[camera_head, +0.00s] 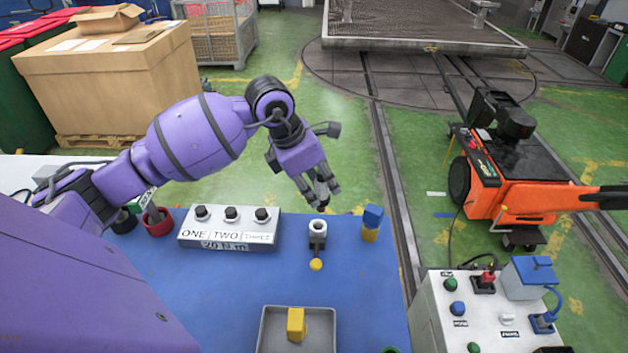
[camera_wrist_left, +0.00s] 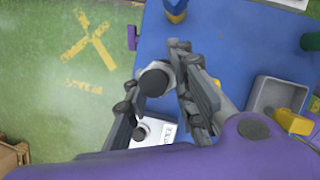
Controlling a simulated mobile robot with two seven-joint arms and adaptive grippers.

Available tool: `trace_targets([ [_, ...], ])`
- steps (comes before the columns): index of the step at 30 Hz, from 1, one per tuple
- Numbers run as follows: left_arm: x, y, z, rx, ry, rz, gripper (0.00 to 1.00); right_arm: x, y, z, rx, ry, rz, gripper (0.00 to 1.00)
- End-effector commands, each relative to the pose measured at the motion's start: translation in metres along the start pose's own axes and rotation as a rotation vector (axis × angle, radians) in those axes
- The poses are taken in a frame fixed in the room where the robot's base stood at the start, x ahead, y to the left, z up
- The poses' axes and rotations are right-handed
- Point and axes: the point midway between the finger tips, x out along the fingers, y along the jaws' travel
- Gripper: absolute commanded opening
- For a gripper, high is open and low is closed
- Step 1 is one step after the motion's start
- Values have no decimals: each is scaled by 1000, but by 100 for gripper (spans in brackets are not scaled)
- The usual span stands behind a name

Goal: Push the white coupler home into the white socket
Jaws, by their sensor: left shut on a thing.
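My left gripper (camera_head: 322,193) is above the blue bench, its fingers closed around a dark round part. In the left wrist view this part, the coupler (camera_wrist_left: 153,82), sits between the fingers of the left gripper (camera_wrist_left: 155,75); only its dark end shows clearly. The white socket (camera_head: 317,227) is a pale ring on a grey stand at the bench, just below the fingertips in the head view. In the wrist view, something pale shows beside the coupler, but I cannot tell whether it is the socket. I see a small gap between fingers and socket in the head view. My right gripper is out of view.
A white box with black knobs (camera_head: 228,238) stands left of the socket. A blue and yellow block (camera_head: 371,223) stands to its right, a yellow ball (camera_head: 316,264) in front. A grey tray (camera_head: 265,330) holds a yellow block (camera_head: 296,324). A control panel (camera_head: 435,325) is at right.

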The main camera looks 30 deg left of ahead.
Motion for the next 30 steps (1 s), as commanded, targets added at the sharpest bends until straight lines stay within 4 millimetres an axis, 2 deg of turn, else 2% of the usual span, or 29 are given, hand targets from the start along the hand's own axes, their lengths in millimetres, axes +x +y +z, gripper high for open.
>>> trace_targets([
  [5, -4, 10, -1, -98, 1, 41, 0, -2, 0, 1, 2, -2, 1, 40],
  [18, -5, 10, -2, -98, -1, 50, 0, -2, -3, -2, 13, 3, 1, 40],
  [30, 23, 9, -14, -99, 3, 46, 0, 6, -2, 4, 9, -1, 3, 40],
])
